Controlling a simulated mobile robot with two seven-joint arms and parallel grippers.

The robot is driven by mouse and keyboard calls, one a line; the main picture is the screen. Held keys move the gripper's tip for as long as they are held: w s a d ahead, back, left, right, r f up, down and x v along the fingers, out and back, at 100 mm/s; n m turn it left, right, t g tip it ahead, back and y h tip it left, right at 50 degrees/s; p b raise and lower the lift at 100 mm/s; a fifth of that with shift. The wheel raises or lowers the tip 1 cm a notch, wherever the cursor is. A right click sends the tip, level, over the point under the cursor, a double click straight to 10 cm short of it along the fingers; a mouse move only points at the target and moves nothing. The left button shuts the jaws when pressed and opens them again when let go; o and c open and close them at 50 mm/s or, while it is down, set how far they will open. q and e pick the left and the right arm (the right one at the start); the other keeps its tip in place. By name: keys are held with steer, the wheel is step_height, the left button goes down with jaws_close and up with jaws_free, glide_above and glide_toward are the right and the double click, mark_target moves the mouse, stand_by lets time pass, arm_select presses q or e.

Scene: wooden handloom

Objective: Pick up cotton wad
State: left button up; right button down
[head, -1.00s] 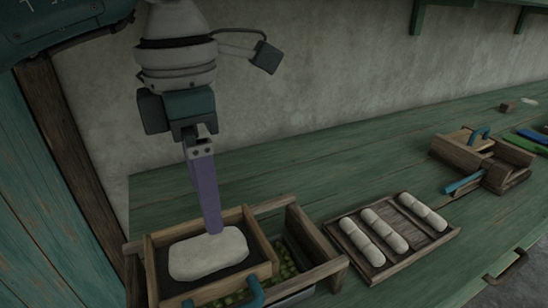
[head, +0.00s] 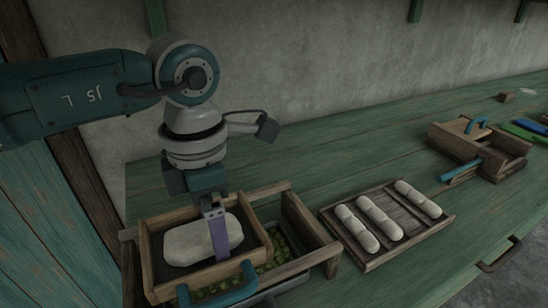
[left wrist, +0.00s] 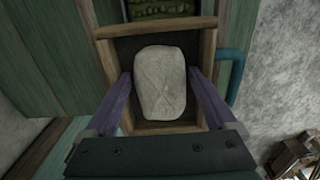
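The cotton wad (head: 190,243) is a pale, rounded pad lying in a small wooden tray (head: 148,263) with a dark bottom. It also shows in the left wrist view (left wrist: 160,83), lying between the fingers. My left gripper (head: 219,250) points down over the tray, with a purple finger in front of the wad's right part. In the left wrist view, the left gripper (left wrist: 168,85) is open, its two purple fingers on either side of the wad with gaps visible. My right gripper is not in view.
The tray sits on a larger wooden box (head: 313,233) with green contents; a blue handle (head: 222,289) is at its front. To the right, a wooden tray (head: 388,258) holds three white rolls (head: 380,222). A wooden block device (head: 480,150) stands farther right.

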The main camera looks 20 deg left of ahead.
arm_select(q)
steer(key=c, duration=1.2)
step_height(320, 180, up, 20)
steer(key=shift+r+p, duration=0.1)
steer(key=shift+p, duration=0.6)
